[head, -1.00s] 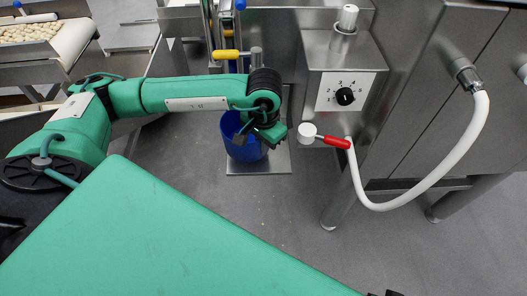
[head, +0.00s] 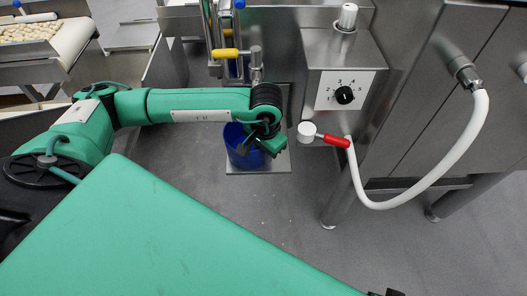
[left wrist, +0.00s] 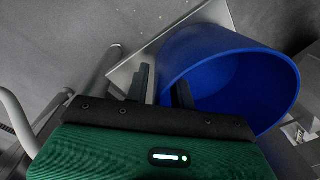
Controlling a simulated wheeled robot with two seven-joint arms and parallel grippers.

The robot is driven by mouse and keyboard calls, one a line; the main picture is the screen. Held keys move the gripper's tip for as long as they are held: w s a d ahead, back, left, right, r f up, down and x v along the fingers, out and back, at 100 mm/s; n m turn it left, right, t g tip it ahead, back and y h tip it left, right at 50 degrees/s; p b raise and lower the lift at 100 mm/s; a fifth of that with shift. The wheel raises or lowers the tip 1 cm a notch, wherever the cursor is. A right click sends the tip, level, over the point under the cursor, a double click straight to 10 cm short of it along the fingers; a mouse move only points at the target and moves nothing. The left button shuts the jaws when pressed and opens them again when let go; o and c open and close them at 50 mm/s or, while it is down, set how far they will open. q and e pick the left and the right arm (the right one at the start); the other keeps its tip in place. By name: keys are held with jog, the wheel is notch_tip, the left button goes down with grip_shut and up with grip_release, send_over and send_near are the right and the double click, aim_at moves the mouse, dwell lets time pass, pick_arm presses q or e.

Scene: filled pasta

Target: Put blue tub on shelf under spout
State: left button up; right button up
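The blue tub (head: 237,151) stands upright low over the grey metal plate (head: 277,164), the shelf; I cannot tell whether its base touches. The arm partly covers its right side. My left gripper (head: 267,145) is at its rim. In the left wrist view the tub (left wrist: 235,75) is large, and the fingers of the left gripper (left wrist: 164,85) are close together, one on either side of its near wall. They look shut on that wall. A metal spout pipe (head: 256,62) rises just behind the arm, beside a yellow handle (head: 228,54). My right gripper is not clearly seen.
A steel box with a dial (head: 344,96) stands right of the plate. A red-handled valve (head: 333,140) and a white hose (head: 447,168) hang in front of it. The grey floor (head: 300,215) around the plate is clear.

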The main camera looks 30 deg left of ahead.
pick_arm(q)
jog(key=shift+r, duration=0.25)
notch_tip(320, 180, up, 12)
jog(key=shift+d+f, duration=0.15)
jog(key=shift+d, duration=0.1)
pick_arm(e)
jog(key=shift+s+f, duration=0.1)
jog(key=shift+f, duration=0.4)
pick_arm(q)
jog(key=shift+s, duration=0.1)
pick_arm(e)
jog(key=shift+f, duration=0.1)
